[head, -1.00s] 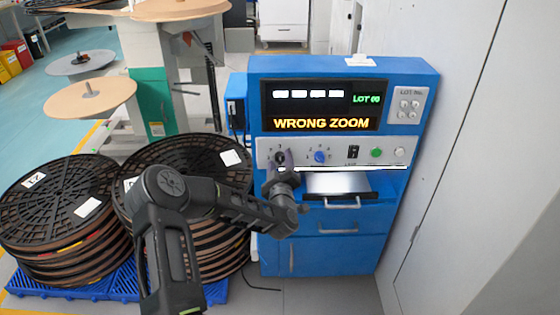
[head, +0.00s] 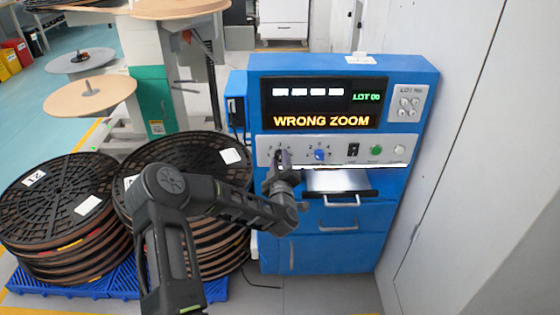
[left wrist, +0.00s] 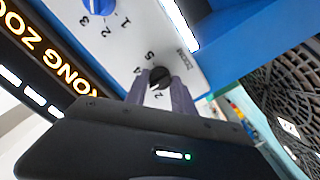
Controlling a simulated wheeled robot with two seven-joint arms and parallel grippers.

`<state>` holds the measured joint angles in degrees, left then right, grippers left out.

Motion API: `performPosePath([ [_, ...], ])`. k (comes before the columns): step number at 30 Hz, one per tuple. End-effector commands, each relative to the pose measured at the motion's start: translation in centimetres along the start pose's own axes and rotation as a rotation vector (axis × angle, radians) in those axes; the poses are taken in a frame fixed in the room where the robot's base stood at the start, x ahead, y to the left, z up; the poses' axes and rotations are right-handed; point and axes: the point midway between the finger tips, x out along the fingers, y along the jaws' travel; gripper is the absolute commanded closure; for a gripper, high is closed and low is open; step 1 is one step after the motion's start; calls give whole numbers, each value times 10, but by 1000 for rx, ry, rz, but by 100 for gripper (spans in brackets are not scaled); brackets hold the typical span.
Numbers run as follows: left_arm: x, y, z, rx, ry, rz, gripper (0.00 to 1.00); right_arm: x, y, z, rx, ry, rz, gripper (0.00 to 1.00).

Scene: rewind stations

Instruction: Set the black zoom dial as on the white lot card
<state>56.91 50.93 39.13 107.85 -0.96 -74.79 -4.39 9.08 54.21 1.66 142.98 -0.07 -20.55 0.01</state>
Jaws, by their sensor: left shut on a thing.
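The black zoom dial (left wrist: 159,77) is on the pale control strip of the blue machine. It shows in the left wrist view between the fingers of my left gripper (left wrist: 160,86), which is shut on it. Numerals such as 5, 4 and 2 are printed around the dial; its exact setting is hard to read. In the head view my left gripper (head: 281,159) mostly covers the dial. A small white card (head: 360,59) lies on top of the machine; its writing is too small to read. The display (head: 321,122) reads WRONG ZOOM. My right gripper is not in view.
A blue dial (head: 319,155) sits right of the zoom dial, then a black switch (head: 353,150), a green button (head: 376,151) and a white button (head: 399,151). A drawer handle is below. Stacked black reels (head: 52,200) stand left; a pale wall is right.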

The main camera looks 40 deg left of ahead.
Motion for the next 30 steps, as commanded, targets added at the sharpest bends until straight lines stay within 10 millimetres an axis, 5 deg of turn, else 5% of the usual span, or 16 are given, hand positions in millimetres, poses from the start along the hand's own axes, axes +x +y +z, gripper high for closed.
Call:
performPosePath([
  [14,0,0,0,107,2,2,100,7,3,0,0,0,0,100],
  [30,0,0,2,541,4,3,100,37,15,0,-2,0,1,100],
])
